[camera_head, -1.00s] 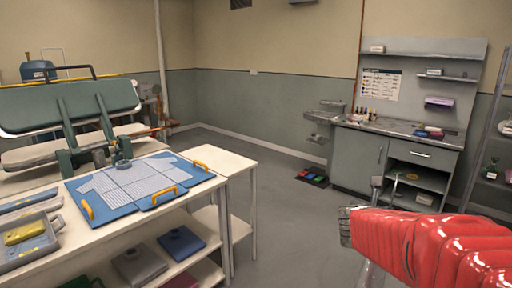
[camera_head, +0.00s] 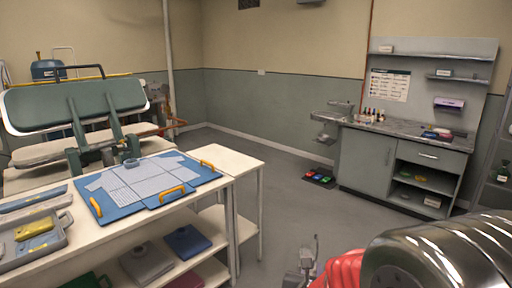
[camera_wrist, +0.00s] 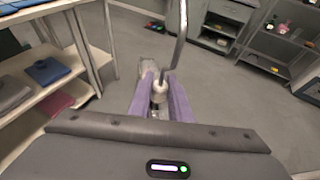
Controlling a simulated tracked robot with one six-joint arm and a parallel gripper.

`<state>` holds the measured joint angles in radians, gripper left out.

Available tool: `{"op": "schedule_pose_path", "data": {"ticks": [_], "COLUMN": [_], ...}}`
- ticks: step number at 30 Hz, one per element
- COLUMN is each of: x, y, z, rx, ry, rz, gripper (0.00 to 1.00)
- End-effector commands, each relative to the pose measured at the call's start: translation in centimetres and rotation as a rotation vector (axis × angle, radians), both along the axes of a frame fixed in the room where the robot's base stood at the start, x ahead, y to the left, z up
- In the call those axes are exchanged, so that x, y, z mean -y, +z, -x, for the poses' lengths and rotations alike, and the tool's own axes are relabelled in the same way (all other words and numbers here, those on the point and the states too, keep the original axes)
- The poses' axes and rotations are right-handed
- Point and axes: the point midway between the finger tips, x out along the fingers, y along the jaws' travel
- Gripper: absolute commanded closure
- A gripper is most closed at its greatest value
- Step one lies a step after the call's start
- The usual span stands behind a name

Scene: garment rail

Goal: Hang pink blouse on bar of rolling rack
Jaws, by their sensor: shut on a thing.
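My gripper (camera_wrist: 160,92) is in the middle of the wrist view, with lavender lengths on both sides that look like its fingers. It is shut on a pale rounded piece with a curved metal hook (camera_wrist: 182,40) rising from it, which looks like a hanger's hook. In the head view my gripper (camera_head: 304,272) shows small at the bottom, partly cut off, left of my red arm. I cannot make out the pink blouse; anything hanging below the hook is hidden or out of frame. The rolling rack's bar is not recognisable in either view.
A white table (camera_head: 238,161) stands on the left with a blue folding board (camera_head: 98,203) and folded cloths on its shelves. A grey cabinet (camera_head: 362,160) stands at the back right, a dark shelf unit (camera_wrist: 285,45) beyond. Grey floor (camera_head: 280,215) between them is open.

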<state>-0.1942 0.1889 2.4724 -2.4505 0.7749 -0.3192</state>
Motion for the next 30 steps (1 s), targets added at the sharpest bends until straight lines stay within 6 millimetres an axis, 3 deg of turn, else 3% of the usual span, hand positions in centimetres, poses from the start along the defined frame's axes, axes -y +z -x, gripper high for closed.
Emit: {"op": "schedule_pose_path", "data": {"ticks": [17, 30], "x": [-0.6, -0.6], "y": [-0.2, -5.5], "z": [0.0, 1.4], "rx": [0.001, 0.001], "ry": [0.010, 0.009], "rz": [0.001, 0.001], "gripper": [1.00, 1.00]}}
